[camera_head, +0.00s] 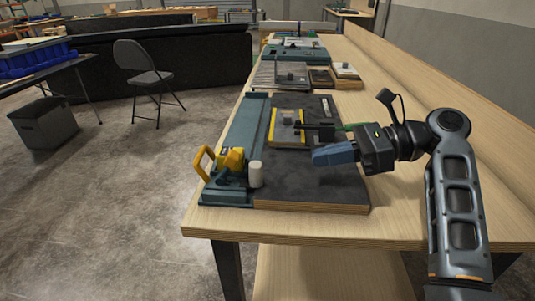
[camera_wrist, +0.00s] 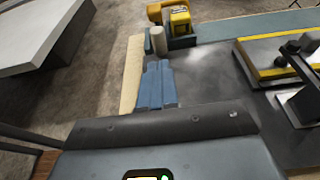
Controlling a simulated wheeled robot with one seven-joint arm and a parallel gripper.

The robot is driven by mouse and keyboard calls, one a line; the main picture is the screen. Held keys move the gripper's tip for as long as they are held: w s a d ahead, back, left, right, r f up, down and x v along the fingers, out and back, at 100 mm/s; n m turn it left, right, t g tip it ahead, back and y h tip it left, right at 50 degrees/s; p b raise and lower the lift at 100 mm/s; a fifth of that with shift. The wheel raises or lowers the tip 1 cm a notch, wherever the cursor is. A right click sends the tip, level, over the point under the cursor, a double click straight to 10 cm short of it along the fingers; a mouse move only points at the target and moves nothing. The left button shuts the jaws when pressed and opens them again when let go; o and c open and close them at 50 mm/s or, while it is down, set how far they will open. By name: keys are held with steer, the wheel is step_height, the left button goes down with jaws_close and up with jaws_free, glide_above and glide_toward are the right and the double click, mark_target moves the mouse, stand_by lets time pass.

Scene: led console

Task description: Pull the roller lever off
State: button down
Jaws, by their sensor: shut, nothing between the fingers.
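My gripper (camera_head: 322,156) has blue fingers that are shut and empty, held above the dark board and pointing left. The fingers also show in the wrist view (camera_wrist: 157,84). A black lever-like fitting (camera_head: 300,126) stands on a grey plate with yellow edges, behind my gripper; part of it shows at the right of the wrist view (camera_wrist: 298,48). A yellow loop handle (camera_head: 203,163) on a yellow block (camera_head: 231,159) sits left of my gripper, with a pale upright cylinder (camera_head: 256,174) beside it. I cannot tell for certain which part is the roller lever.
The dark board (camera_head: 320,189) and a teal rail (camera_head: 243,136) lie on a wooden bench (camera_head: 225,224). More panels (camera_head: 282,75) stand farther back along it. A thin green part (camera_head: 350,126) shows just behind my wrist.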

glide_toward(239, 158)
steer(key=f, duration=0.1)
steer(key=a+f, duration=0.1)
steer(key=f, duration=0.1)
steer(key=w+a+f, duration=0.1)
steer(key=f, duration=0.1)
steer(key=shift+a+r, duration=0.25)
steer(key=shift+a, duration=0.35)
steer(key=shift+a+r, duration=0.3)
steer(key=shift+a, duration=0.3)
steer(key=shift+a+r, duration=0.4)
steer(key=shift+a, duration=0.45)
steer(key=shift+r+p, duration=0.1)
steer(key=shift+p, duration=0.35)
steer(key=shift+a+r+p, duration=0.1)
steer(key=shift+r+p, duration=0.15)
steer(key=shift+p, duration=0.3)
steer(key=shift+h, duration=0.3)
